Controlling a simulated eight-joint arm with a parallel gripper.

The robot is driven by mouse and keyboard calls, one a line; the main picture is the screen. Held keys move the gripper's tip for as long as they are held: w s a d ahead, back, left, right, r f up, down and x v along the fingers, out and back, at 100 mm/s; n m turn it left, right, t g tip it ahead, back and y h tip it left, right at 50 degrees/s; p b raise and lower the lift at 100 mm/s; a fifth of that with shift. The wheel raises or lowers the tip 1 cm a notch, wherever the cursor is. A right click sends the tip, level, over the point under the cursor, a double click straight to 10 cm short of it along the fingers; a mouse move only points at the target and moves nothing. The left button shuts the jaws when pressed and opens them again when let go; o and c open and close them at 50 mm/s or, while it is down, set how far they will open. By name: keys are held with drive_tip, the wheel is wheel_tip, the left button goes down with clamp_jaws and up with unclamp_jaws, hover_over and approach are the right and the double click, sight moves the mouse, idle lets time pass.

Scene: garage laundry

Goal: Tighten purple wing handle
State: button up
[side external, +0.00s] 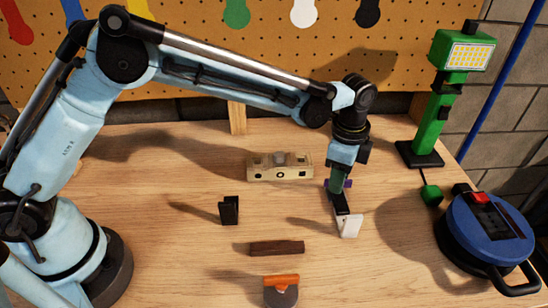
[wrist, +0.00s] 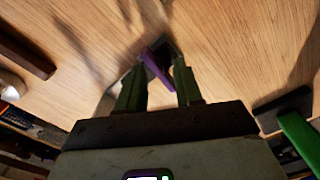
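The purple wing handle (wrist: 155,68) sits slantwise between the two green fingers of my gripper (wrist: 160,68) in the wrist view. In the side external view, bits of purple (side external: 348,184) show beside the green fingers of my gripper (side external: 337,188), which hide most of the handle. The fingers are apart, with gaps beside the handle; I cannot tell whether either one touches it. Below the fingers is a fixture with a black part (side external: 341,204) and a white block (side external: 350,227). How the handle joins the fixture is hidden.
A beige level-like block (side external: 280,173) lies behind left. A small black stand (side external: 229,210), a brown bar (side external: 277,248) and an orange-handled scraper (side external: 281,288) lie left and in front. A green lamp (side external: 438,110) and a blue round device (side external: 490,230) stand right.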

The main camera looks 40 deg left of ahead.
wheel_tip(320, 180, up, 12)
idle(0.6)
drive_tip(key=shift+w+a+f, duration=0.1)
drive_tip(key=shift+a+f, duration=0.05)
drive_tip(key=shift+a, duration=0.05)
drive_tip(key=c, duration=0.3)
drive_tip(key=w+a+f+n+h, duration=0.1)
drive_tip(key=a+h, duration=0.1)
drive_tip(key=w+a+f+n+g+h, duration=0.1)
drive_tip(key=a+h, duration=0.1)
drive_tip(key=w+a+f+n+h, duration=0.1)
drive_tip(key=a+h, duration=0.1)
drive_tip(key=shift+w+f+g, duration=0.25)
drive_tip(key=shift+f+g, duration=0.05)
clamp_jaws()
drive_tip(key=shift+n+h, duration=0.3)
drive_tip(key=shift+h, duration=0.3)
drive_tip(key=x, duration=0.9)
drive_tip(key=shift+w+a+f, duration=0.1)
drive_tip(key=shift+w+f, duration=0.05)
drive_tip(key=shift+f, duration=0.25)
